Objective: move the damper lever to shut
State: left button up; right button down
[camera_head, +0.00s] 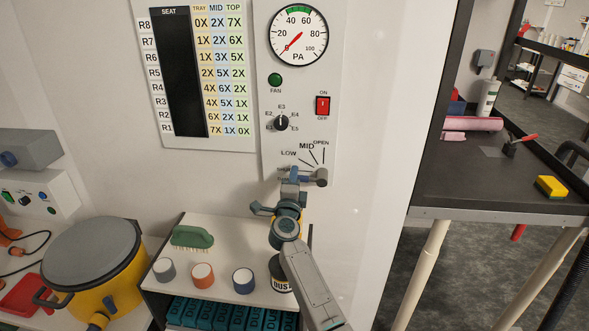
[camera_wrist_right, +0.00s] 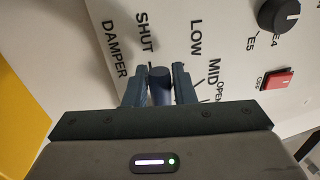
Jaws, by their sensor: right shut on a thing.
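The damper lever (camera_head: 319,177) is on the lower part of the white control panel (camera_head: 334,100). Its round grey pivot is at the right and its arm points left, about level, towards the SHUT label. The LOW, MID and OPEN marks fan out above it. My right gripper (camera_head: 291,174) is shut on the lever's left end, partly hiding it and the SHUT label. In the right wrist view, the dark blue lever end (camera_wrist_right: 160,86) sits between the two fingers, close to the SHUT mark. My left gripper is not in view.
Above the lever are a black selector knob (camera_head: 281,123), a red switch (camera_head: 322,105) and a gauge (camera_head: 297,35). Below, a shelf (camera_head: 222,226) holds a green brush (camera_head: 192,238) and several small cups. A yellow drum (camera_head: 100,268) stands at the left.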

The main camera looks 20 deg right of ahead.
jog(key=shift+f+n, duration=0.25)
jog(key=shift+n, duration=0.15)
jog(key=c, duration=1.3)
grip_release()
jog(key=shift+d, duration=0.1)
jog(key=shift+o, duration=0.2)
jog(key=b+v, duration=0.2)
jog(key=v, duration=0.8)
jog(key=shift+s, duration=0.35)
